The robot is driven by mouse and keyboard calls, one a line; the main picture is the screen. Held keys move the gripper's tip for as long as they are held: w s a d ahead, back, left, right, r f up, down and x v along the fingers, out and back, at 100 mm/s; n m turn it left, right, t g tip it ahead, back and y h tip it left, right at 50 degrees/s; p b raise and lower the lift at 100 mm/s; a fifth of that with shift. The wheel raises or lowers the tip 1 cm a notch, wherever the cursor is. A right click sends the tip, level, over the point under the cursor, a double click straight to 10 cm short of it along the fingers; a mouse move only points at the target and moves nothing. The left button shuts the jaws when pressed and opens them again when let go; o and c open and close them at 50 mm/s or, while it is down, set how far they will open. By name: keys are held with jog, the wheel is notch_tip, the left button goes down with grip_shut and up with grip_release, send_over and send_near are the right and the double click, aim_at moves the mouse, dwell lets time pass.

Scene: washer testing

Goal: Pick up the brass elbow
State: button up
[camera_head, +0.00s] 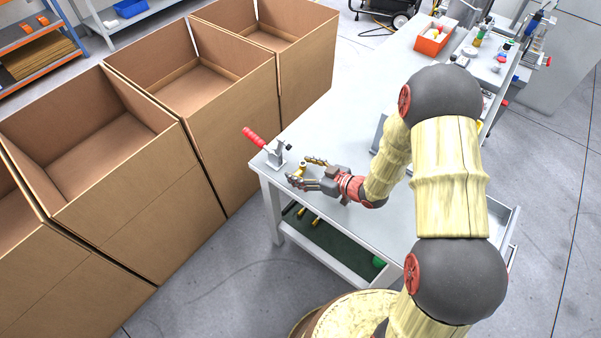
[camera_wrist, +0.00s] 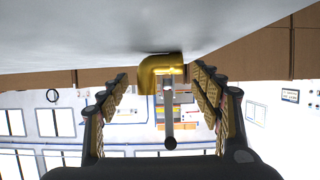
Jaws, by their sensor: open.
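The brass elbow (camera_head: 302,167) is near the left front corner of the grey workbench (camera_head: 335,133), small and partly hidden by my fingers in the head view. In the wrist view the elbow (camera_wrist: 157,70) is a shiny golden bend against the pale bench surface, which fills the top of that picture. My gripper (camera_head: 300,169) is open, with its fingers to either side of the elbow. In the wrist view a visible gap separates the elbow from both fingers of my gripper (camera_wrist: 160,95). A grey rod with a dark round end (camera_wrist: 169,125) overlaps the elbow there.
A clamp with a red handle (camera_head: 255,138) stands beside my gripper at the bench corner. Large open cardboard boxes (camera_head: 236,125) line the left. Brass pieces (camera_head: 315,220) lie on the green lower shelf. An orange bin (camera_head: 432,42) sits at the far end. The bench middle is clear.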

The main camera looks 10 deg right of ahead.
jog(key=shift+w+a+f, duration=0.15)
jog(key=shift+w+a, duration=0.15)
jog(key=shift+w, duration=0.05)
jog(key=shift+c, duration=0.3)
jog(key=c, duration=1.3)
